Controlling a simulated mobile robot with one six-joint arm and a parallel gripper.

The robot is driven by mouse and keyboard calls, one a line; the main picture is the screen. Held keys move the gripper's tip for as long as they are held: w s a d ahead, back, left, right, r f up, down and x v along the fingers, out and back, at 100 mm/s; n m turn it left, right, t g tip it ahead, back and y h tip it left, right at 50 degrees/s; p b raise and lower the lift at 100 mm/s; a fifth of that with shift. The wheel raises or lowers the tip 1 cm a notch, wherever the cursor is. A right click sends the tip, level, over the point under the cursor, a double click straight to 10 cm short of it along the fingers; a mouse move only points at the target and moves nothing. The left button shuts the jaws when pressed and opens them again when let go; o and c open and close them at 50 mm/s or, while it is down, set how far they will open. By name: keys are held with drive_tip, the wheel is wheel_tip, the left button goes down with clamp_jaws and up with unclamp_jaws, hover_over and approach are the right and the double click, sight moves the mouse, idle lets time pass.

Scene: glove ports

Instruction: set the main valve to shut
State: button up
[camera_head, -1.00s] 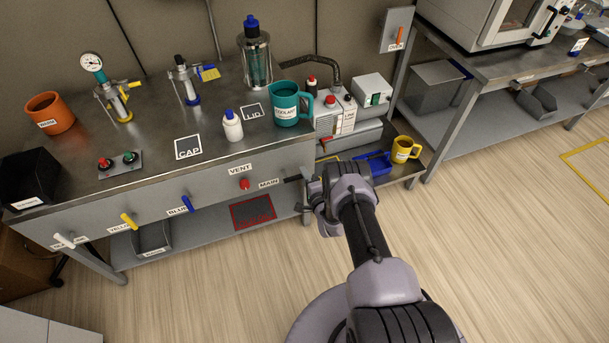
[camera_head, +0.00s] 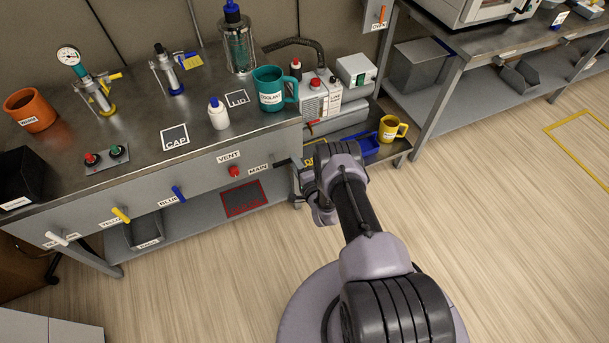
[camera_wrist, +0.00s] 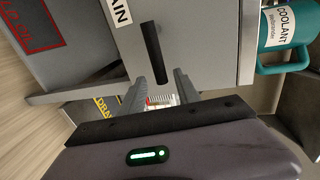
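The main valve is a dark bar lever (camera_head: 284,162) on the bench's front panel, just right of the MAIN label (camera_head: 258,169). It sticks out roughly level to the right. In the wrist view the black lever (camera_wrist: 154,52) stands near the end of the label, with its lower end close to the gap between my fingertips. My gripper (camera_wrist: 161,74) is open and empty, one finger on each side of the lever's end. I cannot tell whether either finger touches it. In the head view my arm hides the fingers.
A red VENT knob (camera_head: 235,171) and blue (camera_head: 178,194), yellow (camera_head: 120,214) and white (camera_head: 57,238) handles line the same panel. A teal coolant mug (camera_head: 271,92) stands near the bench's right edge above the lever. The floor at right is clear.

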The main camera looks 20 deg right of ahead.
drive_tip(key=s+r+p, duration=0.3)
drive_tip(key=s+p, duration=0.2)
drive_tip(key=s, duration=0.9)
drive_tip(key=shift+s, duration=0.15)
